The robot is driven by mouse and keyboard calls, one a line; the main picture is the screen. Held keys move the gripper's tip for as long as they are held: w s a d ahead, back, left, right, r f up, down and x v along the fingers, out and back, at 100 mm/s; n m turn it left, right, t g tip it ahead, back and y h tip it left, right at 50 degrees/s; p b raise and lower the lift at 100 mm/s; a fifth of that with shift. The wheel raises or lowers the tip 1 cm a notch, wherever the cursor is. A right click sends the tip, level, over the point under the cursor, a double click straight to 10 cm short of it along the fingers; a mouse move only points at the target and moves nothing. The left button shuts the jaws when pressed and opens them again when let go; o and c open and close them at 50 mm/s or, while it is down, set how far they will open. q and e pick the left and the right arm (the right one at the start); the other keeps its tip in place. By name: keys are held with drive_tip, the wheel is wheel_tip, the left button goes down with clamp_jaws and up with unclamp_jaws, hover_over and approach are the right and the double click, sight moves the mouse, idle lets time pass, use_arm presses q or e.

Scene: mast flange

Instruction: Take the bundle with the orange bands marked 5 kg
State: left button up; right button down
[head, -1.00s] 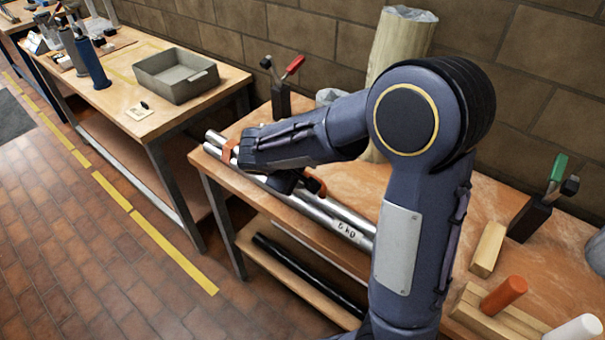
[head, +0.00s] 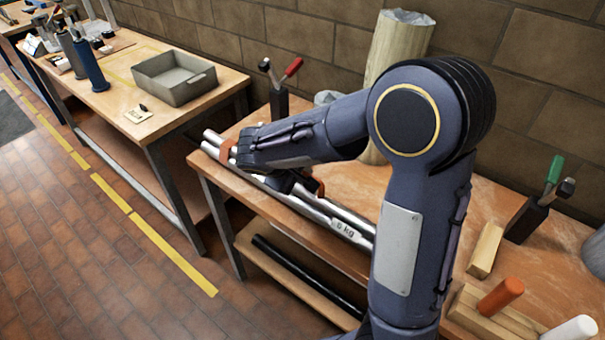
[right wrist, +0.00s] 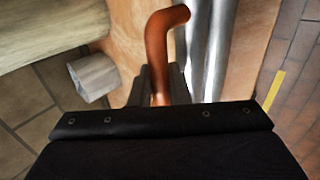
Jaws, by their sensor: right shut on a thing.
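The bundle of silver tubes (head: 207,146) with orange bands lies along the front edge of the near wooden bench. Its label (head: 345,229) shows a number and "kg"; the digit looks like 5 or 6, and I cannot tell which. My right gripper (head: 284,183) is at the middle of the bundle, partly hidden by its own forearm. In the right wrist view, the right gripper (right wrist: 159,88) is shut on an orange bent bar (right wrist: 158,50) beside the silver tubes (right wrist: 211,50). I cannot tell whether the bundle touches the bench. My left gripper is out of view.
Clamps with a red handle (head: 292,68) and a green handle (head: 556,168) stand on the bench. A pale wrapped roll (head: 400,45) stands behind my arm. Wooden blocks (head: 486,250) are at right. Another table with a grey tray (head: 174,78) is at left. A dark bar (head: 300,278) lies on the lower shelf.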

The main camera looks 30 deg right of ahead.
drive_tip(key=shift+r+p, duration=1.9)
drive_tip(key=shift+r, duration=1.1)
